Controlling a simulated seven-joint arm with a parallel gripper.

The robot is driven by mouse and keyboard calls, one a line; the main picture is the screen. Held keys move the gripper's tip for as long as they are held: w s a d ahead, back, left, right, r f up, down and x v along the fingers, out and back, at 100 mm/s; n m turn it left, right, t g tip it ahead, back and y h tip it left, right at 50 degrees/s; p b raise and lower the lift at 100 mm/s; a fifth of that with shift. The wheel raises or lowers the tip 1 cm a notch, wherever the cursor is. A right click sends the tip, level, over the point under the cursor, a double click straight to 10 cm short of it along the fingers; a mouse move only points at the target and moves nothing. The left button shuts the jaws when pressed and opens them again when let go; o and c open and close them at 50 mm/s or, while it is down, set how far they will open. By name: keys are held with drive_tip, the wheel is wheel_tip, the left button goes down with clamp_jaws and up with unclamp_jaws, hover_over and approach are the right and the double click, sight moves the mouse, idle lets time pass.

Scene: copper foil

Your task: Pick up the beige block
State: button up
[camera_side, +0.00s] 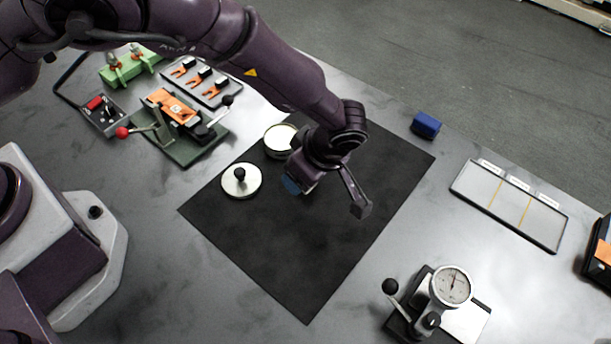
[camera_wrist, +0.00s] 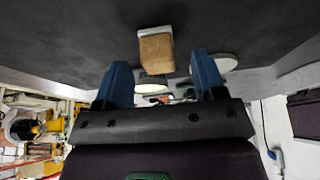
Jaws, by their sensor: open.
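The beige block (camera_wrist: 156,50) shows in the wrist view on the dark mat (camera_wrist: 80,45), just beyond the fingertips and between their lines. Its near face is tan and its upper edge is whitish. My gripper (camera_wrist: 162,75) is open, with two blue fingers apart and nothing between them. In the side view my gripper (camera_side: 291,185) hangs over the black mat (camera_side: 300,265), with one blue fingertip showing. I cannot make out the block in the side view; my arm may hide it.
A round white dish (camera_side: 280,139) and a white lid with a black knob (camera_side: 240,180) stand left of my gripper. A blue block (camera_side: 426,125) lies beyond the mat's right corner. A dial gauge (camera_side: 450,287) stands front right. The mat's front part is clear.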

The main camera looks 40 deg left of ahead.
drive_tip(key=shift+x, duration=1)
drive_tip(key=shift+c, duration=0.2)
drive_tip(key=c, duration=1)
drive_tip(key=shift+r, duration=0.45)
wheel_tip(320, 180, up, 3)
drive_tip(key=shift+f, duration=0.15)
drive_tip(key=s+a+r, duration=0.2)
drive_tip(key=s+r, duration=0.1)
drive_tip(key=s, duration=0.1)
drive_tip(key=s+a+r, duration=0.2)
drive_tip(key=s+r, duration=0.1)
drive_tip(key=s, duration=0.1)
drive_tip(key=s+a+r, duration=0.2)
drive_tip(key=s+r, duration=0.1)
drive_tip(key=s, duration=0.1)
drive_tip(key=shift+s+a+r, duration=0.1)
drive_tip(key=shift+a+r, duration=0.1)
drive_tip(key=shift+a, duration=0.15)
